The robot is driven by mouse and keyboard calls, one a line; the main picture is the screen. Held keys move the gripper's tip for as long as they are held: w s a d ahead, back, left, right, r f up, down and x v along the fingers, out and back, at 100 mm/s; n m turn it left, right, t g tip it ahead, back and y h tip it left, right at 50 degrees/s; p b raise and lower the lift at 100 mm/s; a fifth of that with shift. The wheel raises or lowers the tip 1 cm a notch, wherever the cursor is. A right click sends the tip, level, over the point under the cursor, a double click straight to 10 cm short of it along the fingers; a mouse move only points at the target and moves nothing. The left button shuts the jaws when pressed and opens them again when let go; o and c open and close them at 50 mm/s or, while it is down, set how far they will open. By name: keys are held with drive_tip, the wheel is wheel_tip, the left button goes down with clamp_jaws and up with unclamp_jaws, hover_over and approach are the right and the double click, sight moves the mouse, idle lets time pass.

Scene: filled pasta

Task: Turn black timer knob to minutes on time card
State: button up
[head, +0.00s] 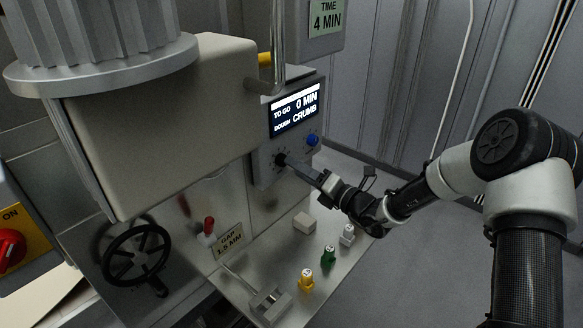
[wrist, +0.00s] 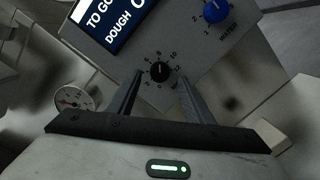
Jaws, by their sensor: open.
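The time card (head: 325,17) at the top of the head view reads TIME 4 MIN. The black timer knob (wrist: 161,71) sits on the grey control panel, with a ring of numbers around it; in the head view the knob (head: 280,159) is at the panel's lower left. The display (head: 294,109) above it reads TO GO 0 MIN, DOUGH CRUMB. My gripper (wrist: 158,85) is open, its two fingers on either side of the knob in the wrist view, with visible gaps. Whether the fingertips reach as far as the knob I cannot tell.
A blue knob (head: 312,140) is right of the black one. Below on the metal table stand yellow (head: 306,280), green (head: 328,256) and white (head: 347,234) small pieces and a pale block (head: 304,222). A black handwheel (head: 137,252) and a red-tipped lever (head: 209,226) are at left.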

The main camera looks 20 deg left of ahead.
sight(282, 160)
drive_tip(key=x, duration=0.3)
drive_tip(key=shift+w+a, duration=0.1)
drive_tip(key=shift+a, duration=0.1)
drive_tip(key=c, duration=1)
drive_tip(key=shift+c, duration=0.2)
drive_tip(key=shift+n, duration=0.3)
